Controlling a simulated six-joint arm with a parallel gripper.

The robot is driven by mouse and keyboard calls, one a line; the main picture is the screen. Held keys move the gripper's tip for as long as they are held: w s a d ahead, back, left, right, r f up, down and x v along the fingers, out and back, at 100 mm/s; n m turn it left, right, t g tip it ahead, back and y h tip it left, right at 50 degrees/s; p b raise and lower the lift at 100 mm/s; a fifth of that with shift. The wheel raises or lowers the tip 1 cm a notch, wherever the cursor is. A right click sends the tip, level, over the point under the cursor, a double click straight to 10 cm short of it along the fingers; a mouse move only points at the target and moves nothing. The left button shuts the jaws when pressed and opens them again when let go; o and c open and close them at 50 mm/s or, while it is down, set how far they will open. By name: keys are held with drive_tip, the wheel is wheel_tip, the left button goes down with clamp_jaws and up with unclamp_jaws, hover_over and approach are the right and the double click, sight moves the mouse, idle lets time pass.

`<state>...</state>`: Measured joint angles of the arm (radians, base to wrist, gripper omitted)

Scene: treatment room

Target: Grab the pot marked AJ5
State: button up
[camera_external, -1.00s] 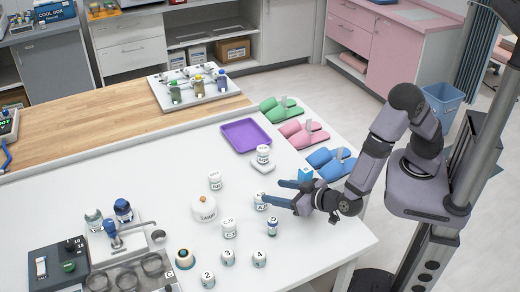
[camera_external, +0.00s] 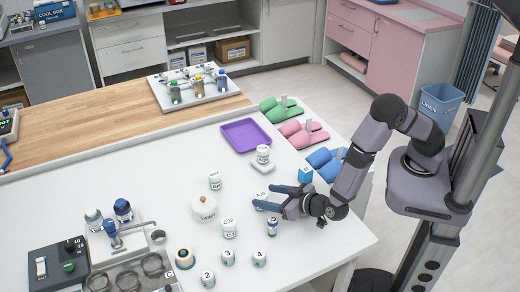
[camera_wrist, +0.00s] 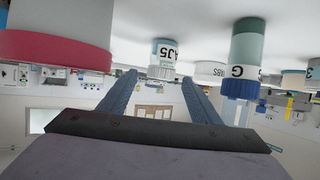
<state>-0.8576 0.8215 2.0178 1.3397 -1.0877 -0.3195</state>
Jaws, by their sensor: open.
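My gripper (camera_external: 263,196) is open and low over the table, pointing left. Its two blue fingers (camera_wrist: 160,78) are spread with nothing held between them.
A blue-lidded pot (camera_wrist: 241,88) is close right in the wrist view; a larger red-rimmed container (camera_wrist: 55,45) is close left. A purple tray (camera_external: 246,135) lies behind.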

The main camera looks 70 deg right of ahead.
sight(260, 194)
drive_tip(key=shift+p+x, duration=0.35)
drive_tip(key=shift+x, duration=1.45)
drive_tip(key=shift+c, duration=0.4)
drive_tip(key=c, duration=1.1)
drive_tip(key=shift+o, duration=0.2)
drive_tip(key=shift+r, duration=0.15)
drive_tip(key=shift+r+b, duration=0.5)
drive_tip(key=shift+r, duration=4.4)
